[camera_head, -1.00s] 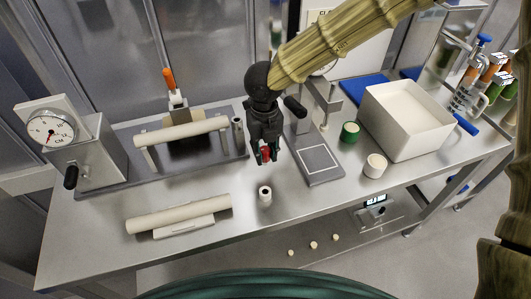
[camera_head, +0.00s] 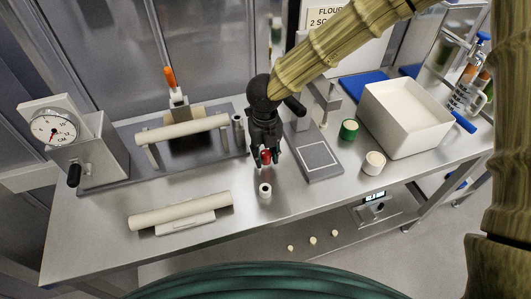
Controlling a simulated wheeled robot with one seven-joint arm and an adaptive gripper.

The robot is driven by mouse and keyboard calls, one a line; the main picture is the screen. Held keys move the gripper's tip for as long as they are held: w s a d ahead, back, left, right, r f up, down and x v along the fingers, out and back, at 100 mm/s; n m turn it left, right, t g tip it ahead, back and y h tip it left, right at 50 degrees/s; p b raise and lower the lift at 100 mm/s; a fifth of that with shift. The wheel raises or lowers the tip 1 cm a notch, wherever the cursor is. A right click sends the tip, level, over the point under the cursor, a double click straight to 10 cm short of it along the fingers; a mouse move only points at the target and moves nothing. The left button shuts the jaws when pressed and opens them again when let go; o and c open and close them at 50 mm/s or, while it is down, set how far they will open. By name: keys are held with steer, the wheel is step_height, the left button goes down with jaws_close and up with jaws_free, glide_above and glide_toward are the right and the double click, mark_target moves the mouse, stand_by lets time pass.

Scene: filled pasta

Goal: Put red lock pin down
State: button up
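The red lock pin (camera_head: 265,156) shows as a small red piece between the fingertips of my gripper (camera_head: 266,162). My gripper is black, points downward over the middle of the steel bench (camera_head: 315,205), and looks shut on the pin. A small pale cylinder with a dark hole in its top (camera_head: 265,190) stands just below the fingertips in the picture. A gap shows between it and the pin. The pin's lower end is too small to make out.
Left are a roller machine (camera_head: 182,130), a dial gauge (camera_head: 54,129) and a loose roller (camera_head: 180,209). Right are a grey plate with a white square (camera_head: 318,158), a green-sided cup (camera_head: 349,130), a pale cup (camera_head: 374,163) and a white bin (camera_head: 405,140).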

mark_target(265, 152)
steer(key=shift+o, duration=0.4)
step_height(265, 152, up, 12)
steer(key=b, duration=0.1)
steer(key=shift+r, duration=0.2)
